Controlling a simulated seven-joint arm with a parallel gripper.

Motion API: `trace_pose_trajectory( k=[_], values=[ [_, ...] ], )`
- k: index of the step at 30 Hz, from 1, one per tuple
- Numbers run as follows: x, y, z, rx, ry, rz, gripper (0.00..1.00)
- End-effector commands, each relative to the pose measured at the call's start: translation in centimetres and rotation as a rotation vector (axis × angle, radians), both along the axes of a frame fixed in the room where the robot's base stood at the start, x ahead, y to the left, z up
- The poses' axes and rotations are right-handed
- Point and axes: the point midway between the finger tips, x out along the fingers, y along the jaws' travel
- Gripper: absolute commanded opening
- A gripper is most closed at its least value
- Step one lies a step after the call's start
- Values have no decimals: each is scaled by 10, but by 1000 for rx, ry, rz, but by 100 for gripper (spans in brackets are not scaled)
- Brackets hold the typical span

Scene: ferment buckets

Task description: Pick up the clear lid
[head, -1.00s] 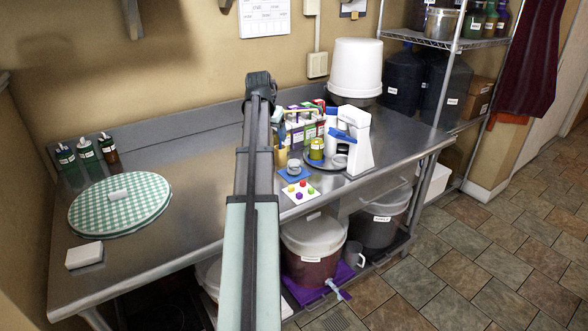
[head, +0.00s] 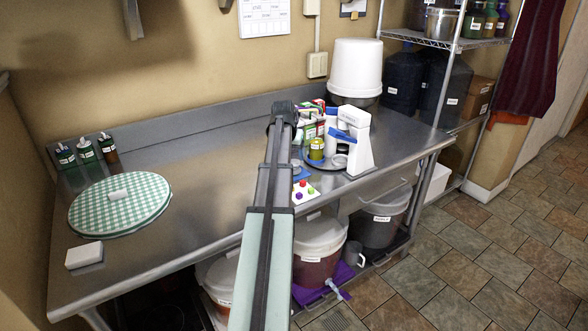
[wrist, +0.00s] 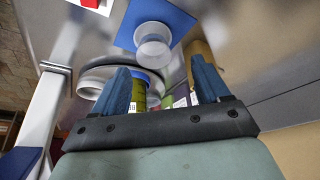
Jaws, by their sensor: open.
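A clear, round, cup-like piece (wrist: 152,45), which looks like the clear lid, rests on a blue square mat (wrist: 181,16) in the wrist view. My gripper (wrist: 163,78) is open and empty, with its two blue fingers apart. In the wrist picture, the clear piece appears just above the gap between the fingertips; I see no contact. In the head view, my arm covers most of the blue mat (head: 301,173), and my fingers are hidden.
A yellow-green jar (head: 317,149) and a white-and-blue device (head: 352,140) stand close by on the steel table (head: 190,185). A white card with coloured pieces (head: 306,193) lies near the front edge. The table's middle left is clear, before the checkered round cloth (head: 120,210).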

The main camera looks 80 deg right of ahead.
Motion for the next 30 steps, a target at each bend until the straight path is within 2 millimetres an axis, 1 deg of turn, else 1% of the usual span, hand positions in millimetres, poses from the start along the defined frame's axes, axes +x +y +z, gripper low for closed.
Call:
trace_pose_trajectory(
  k=[7, 13, 15, 18, 26, 30],
  values=[
    [-2, -3, -9, 0, 0, 0, 75],
    [-9, -10, -31, 1, 0, 0, 75],
    [-9, -13, -40, 1, 0, 0, 75],
    [-9, -17, -48, -2, -1, -1, 75],
    [-9, -17, -51, -3, -1, -1, 75],
    [-9, -17, -51, -3, -1, -1, 62]
  ],
)
